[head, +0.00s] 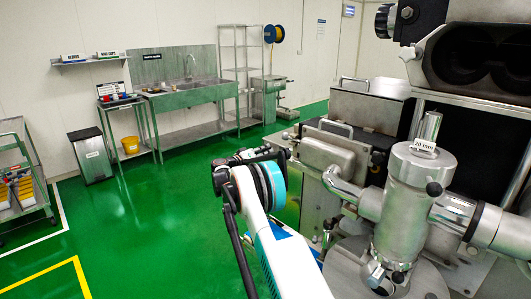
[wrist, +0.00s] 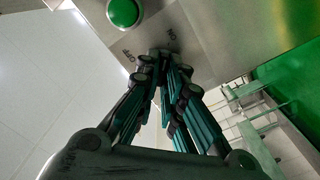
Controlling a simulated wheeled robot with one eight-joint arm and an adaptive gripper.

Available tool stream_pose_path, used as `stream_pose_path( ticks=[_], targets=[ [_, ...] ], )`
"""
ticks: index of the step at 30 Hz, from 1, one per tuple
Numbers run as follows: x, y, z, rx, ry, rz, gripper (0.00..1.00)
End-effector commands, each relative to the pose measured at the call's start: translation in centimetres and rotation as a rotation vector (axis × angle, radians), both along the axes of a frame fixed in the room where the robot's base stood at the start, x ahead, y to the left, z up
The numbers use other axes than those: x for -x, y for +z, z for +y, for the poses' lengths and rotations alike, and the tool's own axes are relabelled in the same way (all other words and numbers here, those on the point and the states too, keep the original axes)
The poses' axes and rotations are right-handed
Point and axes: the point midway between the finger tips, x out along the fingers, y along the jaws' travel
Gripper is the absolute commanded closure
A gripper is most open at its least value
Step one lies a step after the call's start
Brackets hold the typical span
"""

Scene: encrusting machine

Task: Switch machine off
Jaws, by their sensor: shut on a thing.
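The encrusting machine (head: 405,185) is a large steel unit filling the right side of the head view. My gripper (wrist: 160,56) reaches up to its steel panel (wrist: 205,28) in the wrist view. A round green button (wrist: 124,12) sits on the panel, up and left of the fingertips. In the head view my arm reaches to the machine's left side, and the switch is hidden.
A steel sink bench (head: 190,97), a grey bin (head: 91,155), a small table with a yellow bucket (head: 131,144) and a wheeled rack (head: 22,180) stand along the left and back. The green floor (head: 140,220) between them and the machine is clear.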

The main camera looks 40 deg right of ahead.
Motion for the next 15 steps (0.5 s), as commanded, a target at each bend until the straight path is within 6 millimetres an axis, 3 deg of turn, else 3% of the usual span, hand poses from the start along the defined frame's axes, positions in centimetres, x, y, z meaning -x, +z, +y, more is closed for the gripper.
stream_pose_path(
  ticks=[15],
  targets=[
    [-0.20,-0.37,0.07,0.033,0.001,0.431,1.00]
  ],
)
